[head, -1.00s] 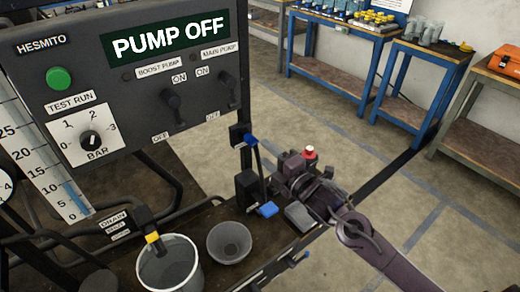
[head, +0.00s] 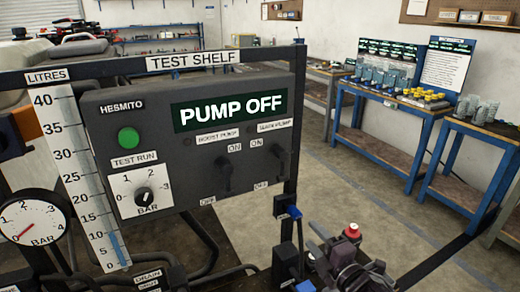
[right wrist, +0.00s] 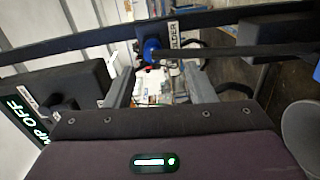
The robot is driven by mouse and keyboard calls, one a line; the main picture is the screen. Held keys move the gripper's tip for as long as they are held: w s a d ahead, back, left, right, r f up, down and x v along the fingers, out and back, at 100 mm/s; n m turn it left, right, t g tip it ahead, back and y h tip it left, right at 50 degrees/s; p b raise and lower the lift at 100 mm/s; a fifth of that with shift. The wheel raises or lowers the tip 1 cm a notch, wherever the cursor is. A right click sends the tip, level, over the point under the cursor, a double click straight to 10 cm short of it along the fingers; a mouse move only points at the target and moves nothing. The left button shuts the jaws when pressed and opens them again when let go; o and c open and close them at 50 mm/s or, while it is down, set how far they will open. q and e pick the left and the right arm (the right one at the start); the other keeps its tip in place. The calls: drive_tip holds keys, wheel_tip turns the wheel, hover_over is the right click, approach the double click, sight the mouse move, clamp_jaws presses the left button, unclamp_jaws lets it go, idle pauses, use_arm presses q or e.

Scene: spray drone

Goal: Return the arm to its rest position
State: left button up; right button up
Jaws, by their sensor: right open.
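My right gripper (head: 320,240) is at the bottom of the head view, just right of the black post of the test stand. It is open and looks empty. In the right wrist view its two grey fingers (right wrist: 163,88) stand apart, with a blue knob (right wrist: 151,50) on a dark bar beyond them. The contact between fingers and bar cannot be told. A blue-tipped lever (head: 293,211) stands left of the gripper in the head view. The grey control panel (head: 215,170) reads PUMP OFF. My left gripper is not in view.
A pressure gauge (head: 33,218) and a litre scale (head: 83,170) stand at the left. A red-topped part (head: 352,230) shows by my right gripper. Blue-framed tables (head: 375,143) stand along the right wall. The floor (head: 370,210) between stand and tables is clear.

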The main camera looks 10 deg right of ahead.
drive_tip(key=s+f+m+g+h, duration=0.3)
drive_tip(key=s+f+m+g, duration=0.35)
drive_tip(key=s+m, duration=0.45)
drive_tip(key=s+f+m+g+h, duration=0.2)
drive_tip(key=s+f+m+g, duration=0.45)
drive_tip(key=s, duration=0.65)
wheel_tip(320, 180, down, 30)
drive_tip(key=s+r+m+g, duration=0.1)
drive_tip(key=s+g, duration=0.1)
drive_tip(key=s+d+f, duration=0.2)
drive_tip(key=s+f, duration=0.6)
drive_tip(key=s, duration=0.1)
drive_tip(key=s+d+f, duration=0.1)
drive_tip(key=s+f, duration=0.7)
drive_tip(key=s, duration=0.1)
drive_tip(key=shift+s+d+f+g+p, duration=0.4)
drive_tip(key=shift+p, duration=0.05)
